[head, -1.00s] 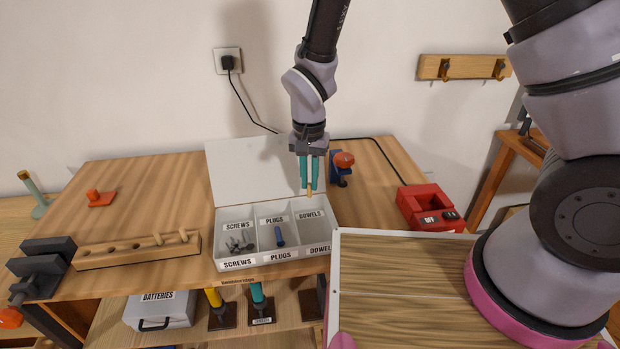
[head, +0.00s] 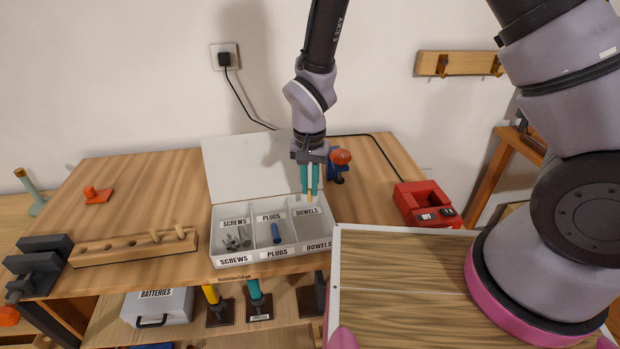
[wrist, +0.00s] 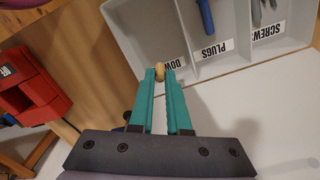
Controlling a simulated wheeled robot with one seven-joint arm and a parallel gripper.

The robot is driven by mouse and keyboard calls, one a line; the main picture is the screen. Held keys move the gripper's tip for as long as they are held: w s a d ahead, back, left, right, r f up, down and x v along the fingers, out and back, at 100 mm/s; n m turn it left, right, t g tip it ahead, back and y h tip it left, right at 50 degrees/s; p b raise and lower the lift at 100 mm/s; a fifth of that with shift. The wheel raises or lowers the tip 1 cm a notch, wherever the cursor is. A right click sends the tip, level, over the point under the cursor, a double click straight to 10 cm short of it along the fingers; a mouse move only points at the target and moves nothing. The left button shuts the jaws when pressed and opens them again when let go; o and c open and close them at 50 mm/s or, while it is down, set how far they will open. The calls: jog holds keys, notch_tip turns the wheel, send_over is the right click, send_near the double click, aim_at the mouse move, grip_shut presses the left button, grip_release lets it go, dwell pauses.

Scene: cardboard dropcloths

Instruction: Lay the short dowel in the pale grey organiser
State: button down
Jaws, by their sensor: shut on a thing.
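The pale grey organiser (head: 262,262) lies on the wooden workbench with its lid open at the back. Its compartments are labelled screws, plugs and dowels. My gripper (head: 309,192) points down over the dowels compartment and is shut on the short dowel (head: 309,198), whose tan end shows just below the teal fingertips. In the wrist view the round end of the dowel shows between the fingertips, partly covering the dowels label. I cannot tell the dowel's exact height over the compartment floor. Grey screws (head: 236,240) lie in the left compartment and a blue plug (head: 276,233) in the middle one.
A wooden rack (head: 135,247) with short pegs and a dark vise (head: 38,262) are at left. An orange-and-blue clamp (head: 339,161) stands close behind my gripper. A red charger (head: 425,204) is at right. A batteries case (head: 158,307) is below.

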aim_at(310, 201)
jog(key=shift+f, duration=2.65)
